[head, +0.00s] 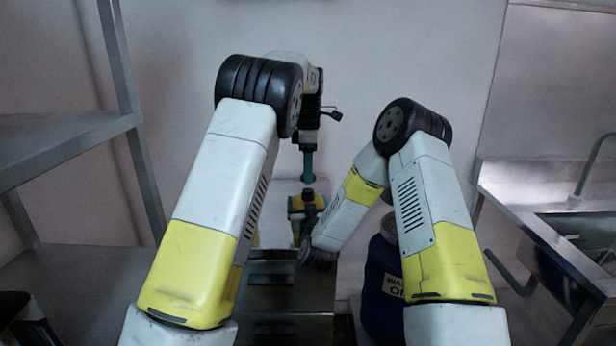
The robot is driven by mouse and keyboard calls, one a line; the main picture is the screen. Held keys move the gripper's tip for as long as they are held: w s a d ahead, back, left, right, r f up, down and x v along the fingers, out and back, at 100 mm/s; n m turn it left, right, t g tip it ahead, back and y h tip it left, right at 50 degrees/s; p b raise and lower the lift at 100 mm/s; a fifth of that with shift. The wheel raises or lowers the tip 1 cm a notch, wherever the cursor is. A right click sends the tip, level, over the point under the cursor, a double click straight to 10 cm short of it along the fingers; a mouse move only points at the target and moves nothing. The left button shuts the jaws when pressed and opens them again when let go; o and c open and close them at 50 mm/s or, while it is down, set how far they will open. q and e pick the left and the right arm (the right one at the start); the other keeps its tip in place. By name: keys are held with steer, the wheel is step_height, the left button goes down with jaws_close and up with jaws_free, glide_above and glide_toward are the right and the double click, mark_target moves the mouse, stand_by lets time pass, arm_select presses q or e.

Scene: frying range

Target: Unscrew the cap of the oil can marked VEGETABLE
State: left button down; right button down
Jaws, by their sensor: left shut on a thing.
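My left gripper (308,146) points down in the middle of the head view, in front of the back wall. It is shut on a narrow teal piece (307,166), which hangs upright beneath it. I cannot tell what this piece is. Below it is a small yellow and black shape (307,204), partly behind my right forearm; I cannot tell whether it is part of a can. No marking VEGETABLE is readable, and no oil can or cap can be made out clearly. My right arm bends down to the left, and its gripper is hidden.
A dark metal unit (290,298) stands ahead between my arms. A blue waste-oil container (380,295) stands right of it, partly behind my right arm. Metal shelving (60,135) is at left, a steel sink (575,235) at right. The wall above is bare.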

arm_select(q)
steer(key=shift+r, duration=1.25)
arm_select(e)
jaws_free()
